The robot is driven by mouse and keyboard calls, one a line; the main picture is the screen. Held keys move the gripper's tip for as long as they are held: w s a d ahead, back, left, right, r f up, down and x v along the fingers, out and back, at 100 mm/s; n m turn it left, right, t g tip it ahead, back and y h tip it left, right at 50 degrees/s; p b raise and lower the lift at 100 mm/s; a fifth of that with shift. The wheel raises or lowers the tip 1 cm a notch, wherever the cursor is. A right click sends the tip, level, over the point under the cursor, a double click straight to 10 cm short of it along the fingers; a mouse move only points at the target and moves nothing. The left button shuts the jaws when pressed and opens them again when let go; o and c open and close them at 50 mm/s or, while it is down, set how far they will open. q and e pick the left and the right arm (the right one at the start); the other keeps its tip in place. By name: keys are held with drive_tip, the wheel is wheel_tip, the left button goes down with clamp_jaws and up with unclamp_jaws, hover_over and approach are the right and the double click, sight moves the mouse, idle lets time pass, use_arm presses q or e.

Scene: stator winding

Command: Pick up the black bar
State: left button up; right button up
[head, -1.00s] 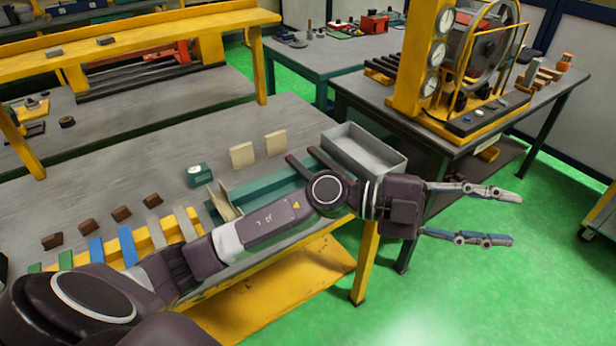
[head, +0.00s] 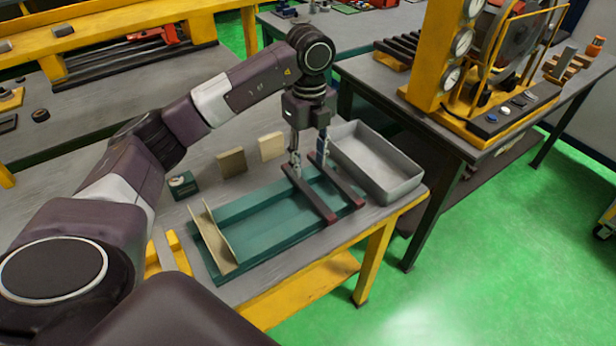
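Two dark bars lie side by side across a green tray, a left bar (head: 310,194) and a right bar (head: 345,187). My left gripper (head: 309,166) points down at their far ends, with its two fingers apart. One finger is by the far end of the left bar and the other is by the far end of the right bar. I cannot tell whether the fingertips touch either bar. The green tray (head: 262,228) also holds a tan angled sheet (head: 213,238) at its left end. My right gripper is not in view.
A grey open bin (head: 395,188) stands close to the right of the bars. Two tan blocks (head: 232,163) and a small green box (head: 183,185) stand behind the tray. A yellow machine with gauges (head: 437,60) is on the table at the right.

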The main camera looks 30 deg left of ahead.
sight(307, 188)
use_arm(q)
drive_tip(key=shift+s+d+f, duration=0.45)
drive_tip(key=shift+s+d, duration=0.15)
drive_tip(key=shift+s, duration=0.25)
drive_tip(key=shift+s+a+f+p, duration=0.15)
drive_tip(key=shift+f+p, duration=0.3)
drive_tip(key=shift+f, duration=0.15)
drive_tip(key=shift+s+a+f+p, duration=0.1)
drive_tip(key=shift+s+f+p, duration=0.05)
drive_tip(key=shift+f+p, duration=0.35)
drive_tip(key=f, duration=0.2)
drive_tip(key=shift+w+a+f, duration=0.2)
drive_tip(key=shift+w+f, duration=0.05)
drive_tip(key=shift+f, duration=0.15)
drive_tip(key=shift+d+f, duration=0.15)
drive_tip(key=c, duration=0.9)
clamp_jaws()
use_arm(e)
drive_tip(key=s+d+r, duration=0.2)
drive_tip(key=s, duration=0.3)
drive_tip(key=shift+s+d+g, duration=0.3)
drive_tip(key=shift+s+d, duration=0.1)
